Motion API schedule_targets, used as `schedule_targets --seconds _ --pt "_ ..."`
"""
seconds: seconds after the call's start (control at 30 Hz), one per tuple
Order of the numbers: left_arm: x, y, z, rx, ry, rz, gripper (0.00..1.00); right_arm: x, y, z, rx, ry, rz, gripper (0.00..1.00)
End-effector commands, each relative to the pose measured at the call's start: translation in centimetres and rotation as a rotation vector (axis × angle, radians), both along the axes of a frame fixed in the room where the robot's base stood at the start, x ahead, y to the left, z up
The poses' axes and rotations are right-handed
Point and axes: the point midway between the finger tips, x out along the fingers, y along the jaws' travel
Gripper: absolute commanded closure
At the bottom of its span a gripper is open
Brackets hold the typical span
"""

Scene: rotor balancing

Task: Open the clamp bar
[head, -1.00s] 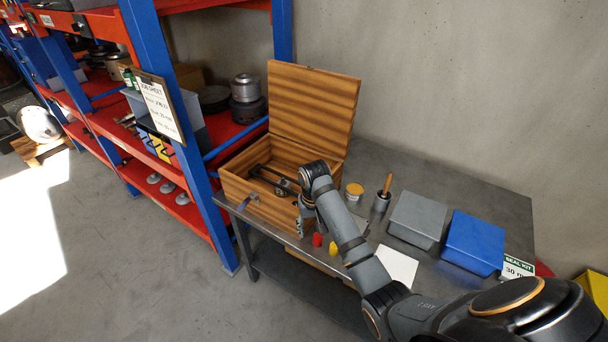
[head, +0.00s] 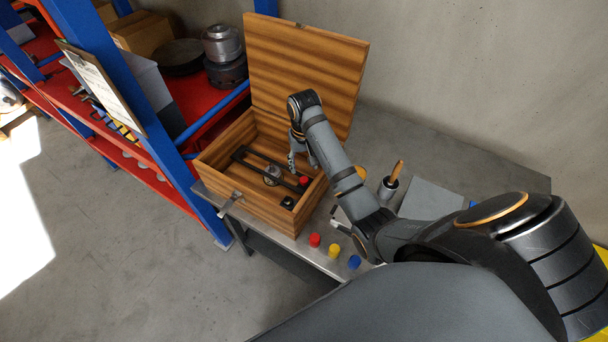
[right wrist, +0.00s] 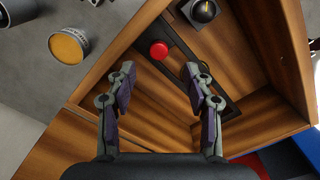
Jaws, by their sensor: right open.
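The wooden box (head: 224,153) stands on the bench with its lid (head: 305,70) raised. Inside it lies a dark bar frame, apparently the clamp bar (head: 250,161), with a round red knob (head: 304,181) at its right end. The bar (right wrist: 184,62) and red knob (right wrist: 158,50) also show in the right wrist view. A grey round part (head: 272,175) sits at the bar's middle. My right gripper (head: 298,163) is over the box interior, open and empty. In the right wrist view its spread fingers (right wrist: 158,85) point toward the knob, with no visible contact. My left gripper is not in view.
Red (head: 315,240), yellow (head: 334,251) and blue (head: 354,262) caps stand at the bench's front edge. A wooden-handled tool in a cup (head: 389,187) and a grey bin (head: 430,200) are to the right. The blue-red shelf (head: 100,60) is close on the left.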

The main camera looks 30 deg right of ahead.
Motion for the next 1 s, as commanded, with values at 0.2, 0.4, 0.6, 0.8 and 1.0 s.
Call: schedule_targets --seconds 0.2,0.4,0.6,0.8,1.0 --pt "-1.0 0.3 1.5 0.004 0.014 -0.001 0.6 -0.1 -0.1 -4.6 -0.001 0.005 0.0 0.48" --pt "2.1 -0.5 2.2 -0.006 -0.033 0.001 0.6 0.0 -0.1 -7.3 0.0 0.002 0.0 0.48" --pt "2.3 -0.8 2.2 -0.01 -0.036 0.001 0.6 0.1 -0.1 -7.9 -0.001 0.0 0.0 0.48" --pt "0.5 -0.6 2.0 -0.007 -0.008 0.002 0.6 0.1 -0.1 -7.9 -0.001 0.0 0.0 0.57" --pt "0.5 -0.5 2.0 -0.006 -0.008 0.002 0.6 0.1 -0.1 -7.8 -0.001 0.0 0.0 0.84"
